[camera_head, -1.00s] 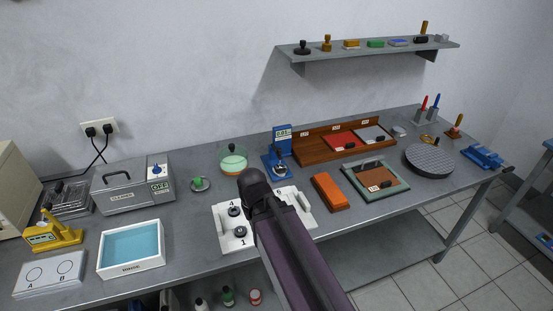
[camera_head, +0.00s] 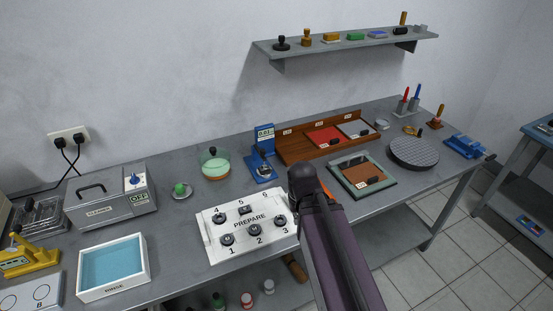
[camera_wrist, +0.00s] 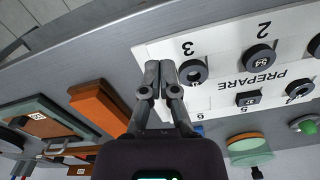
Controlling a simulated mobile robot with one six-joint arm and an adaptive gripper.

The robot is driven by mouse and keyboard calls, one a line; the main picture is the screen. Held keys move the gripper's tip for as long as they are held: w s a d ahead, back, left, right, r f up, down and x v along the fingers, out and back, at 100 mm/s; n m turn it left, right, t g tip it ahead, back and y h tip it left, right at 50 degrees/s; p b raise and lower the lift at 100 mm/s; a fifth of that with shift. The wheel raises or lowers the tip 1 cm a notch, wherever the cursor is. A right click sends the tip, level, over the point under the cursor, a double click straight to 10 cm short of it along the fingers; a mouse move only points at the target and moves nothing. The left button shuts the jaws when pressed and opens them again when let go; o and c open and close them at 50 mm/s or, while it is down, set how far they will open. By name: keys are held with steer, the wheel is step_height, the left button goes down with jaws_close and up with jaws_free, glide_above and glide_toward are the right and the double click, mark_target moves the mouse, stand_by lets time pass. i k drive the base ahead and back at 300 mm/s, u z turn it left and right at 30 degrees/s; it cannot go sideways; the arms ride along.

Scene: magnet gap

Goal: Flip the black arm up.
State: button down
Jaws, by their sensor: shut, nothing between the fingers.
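My gripper (camera_wrist: 159,68) is shut and empty in the wrist view, its fingertips near the edge of the white PREPARE board by position 3. In the head view its fingers are hidden behind my own arm. I cannot tell for certain which part is the black arm. A blue device (camera_head: 466,146) with a dark handle end lies at the far right. A blue stand with a display (camera_head: 264,139) is at mid table. My gripper is apart from all three.
The PREPARE board (camera_head: 210,245) carries several black round pieces; it also shows in the wrist view (camera_wrist: 222,62). An orange block (camera_wrist: 98,107) and a green-framed tray (camera_head: 390,184) lie right of it. Left are a rinse tray (camera_head: 142,262) and cleaning box (camera_head: 112,198).

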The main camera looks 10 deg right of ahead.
mark_target(262, 152)
steer(key=z, duration=0.4)
steer(key=k, duration=0.9)
steer(key=u, duration=0.75)
steer(key=i, duration=1)
steer(key=u, duration=0.05)
